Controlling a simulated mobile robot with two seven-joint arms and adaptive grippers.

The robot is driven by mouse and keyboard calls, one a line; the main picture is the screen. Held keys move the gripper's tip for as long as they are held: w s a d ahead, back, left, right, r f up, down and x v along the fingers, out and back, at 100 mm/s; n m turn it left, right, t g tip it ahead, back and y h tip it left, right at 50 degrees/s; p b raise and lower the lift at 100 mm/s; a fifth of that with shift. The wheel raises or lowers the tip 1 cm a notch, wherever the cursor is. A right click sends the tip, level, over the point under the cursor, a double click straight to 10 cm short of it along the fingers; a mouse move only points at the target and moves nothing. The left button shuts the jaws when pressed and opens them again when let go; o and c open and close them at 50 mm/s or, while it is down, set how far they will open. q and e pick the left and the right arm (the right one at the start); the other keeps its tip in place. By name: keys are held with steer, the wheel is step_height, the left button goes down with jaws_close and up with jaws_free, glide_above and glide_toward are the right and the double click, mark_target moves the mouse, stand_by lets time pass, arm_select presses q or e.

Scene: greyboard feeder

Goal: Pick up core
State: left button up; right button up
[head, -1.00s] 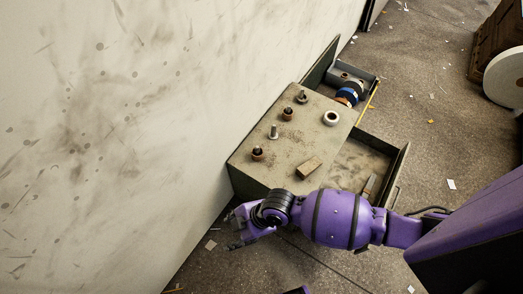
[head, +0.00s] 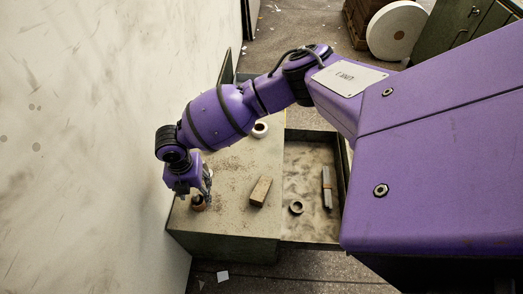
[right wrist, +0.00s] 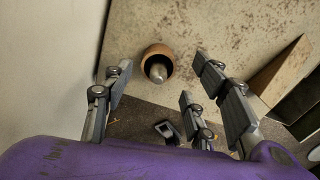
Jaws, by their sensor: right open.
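A brown ring-shaped core (right wrist: 151,52) stands on the dirty table top with a grey metal peg (right wrist: 158,73) inside it. The core also shows in the head view (head: 198,206) near the table's front left corner, partly hidden by my right gripper (head: 204,186). In the right wrist view my right gripper (right wrist: 163,68) is open, its fingers spread to either side of the core's line. The core lies just ahead of the fingertips, with no visible contact. My left gripper is not in view.
A wooden block (head: 261,191) lies on the table (head: 232,225). A white ring (head: 260,130) stands at the back. An open tray (head: 311,161) on the right holds a small ring (head: 296,207) and a bar (head: 327,188). A pale wall (head: 90,150) stands close on the left.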

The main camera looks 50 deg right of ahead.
mark_target(195, 200)
steer(key=f, duration=0.1)
steer(key=f+b, duration=0.1)
steer(key=f, duration=0.2)
steer(key=shift+w+a+f+b, duration=0.2)
steer(key=shift+a+f+b, duration=0.1)
steer(key=shift+f, duration=0.25)
steer(key=c, duration=0.8)
